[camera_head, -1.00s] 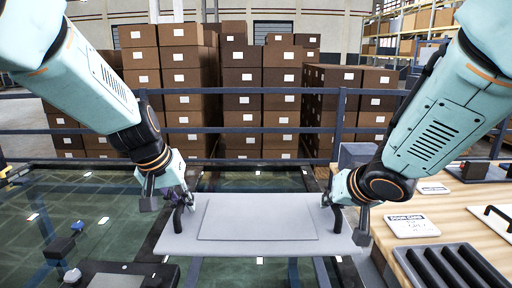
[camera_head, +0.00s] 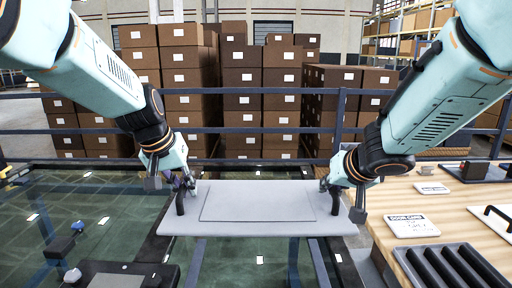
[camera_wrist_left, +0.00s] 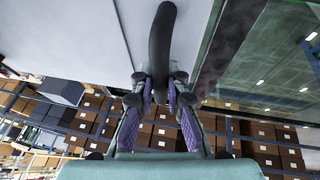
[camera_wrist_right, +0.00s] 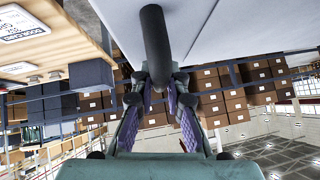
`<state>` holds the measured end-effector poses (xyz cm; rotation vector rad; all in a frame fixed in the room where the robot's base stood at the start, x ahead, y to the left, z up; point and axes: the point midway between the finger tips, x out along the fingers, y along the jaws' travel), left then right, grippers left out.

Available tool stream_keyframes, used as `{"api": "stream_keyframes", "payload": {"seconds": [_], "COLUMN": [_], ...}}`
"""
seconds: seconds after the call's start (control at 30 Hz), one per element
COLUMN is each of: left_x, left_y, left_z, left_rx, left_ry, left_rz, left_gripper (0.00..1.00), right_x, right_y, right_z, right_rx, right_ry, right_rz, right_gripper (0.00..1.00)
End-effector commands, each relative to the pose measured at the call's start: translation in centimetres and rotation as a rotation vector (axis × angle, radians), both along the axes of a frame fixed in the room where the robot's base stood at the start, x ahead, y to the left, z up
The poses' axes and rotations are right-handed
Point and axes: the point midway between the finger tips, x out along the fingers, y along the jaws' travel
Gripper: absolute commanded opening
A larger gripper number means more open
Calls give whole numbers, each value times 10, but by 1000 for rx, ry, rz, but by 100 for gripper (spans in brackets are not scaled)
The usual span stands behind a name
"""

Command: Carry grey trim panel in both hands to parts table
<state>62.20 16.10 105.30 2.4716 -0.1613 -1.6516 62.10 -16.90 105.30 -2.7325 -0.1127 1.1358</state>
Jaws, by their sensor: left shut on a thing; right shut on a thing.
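The grey trim panel (camera_head: 258,207) is a flat light-grey board with a raised middle and a dark handle at each end. It hangs level in the middle of the head view. My left gripper (camera_head: 186,186) is shut on its left handle (camera_wrist_left: 160,45). My right gripper (camera_head: 328,186) is shut on its right handle (camera_wrist_right: 153,40). The wooden parts table (camera_head: 445,207) stands at the right of the head view. The panel's right end is close to the table's left edge, but I cannot tell the gap.
On the table are a label card (camera_head: 412,226), a ribbed black tray (camera_head: 452,268) and a dark block near the back. A dark glass-like surface (camera_head: 90,215) lies at the left. A blue railing (camera_head: 250,131) and stacked boxes (camera_head: 240,95) stand behind.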

Motion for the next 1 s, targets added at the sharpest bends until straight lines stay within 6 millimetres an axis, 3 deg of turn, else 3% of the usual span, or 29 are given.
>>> {"api": "stream_keyframes", "payload": {"seconds": [0.57, 1.0], "left_x": [5, -26], "left_y": [-1, -1], "left_z": [7, 13], "left_rx": [-1, 0], "left_ry": [0, 1], "left_rz": [1, 1], "left_gripper": [0, 0], "right_x": [6, -25], "right_y": [2, 2], "right_z": [8, 15], "right_rx": [4, 4], "right_ry": [-5, -6], "right_rz": [5, 4], "right_gripper": [0, 0]}}
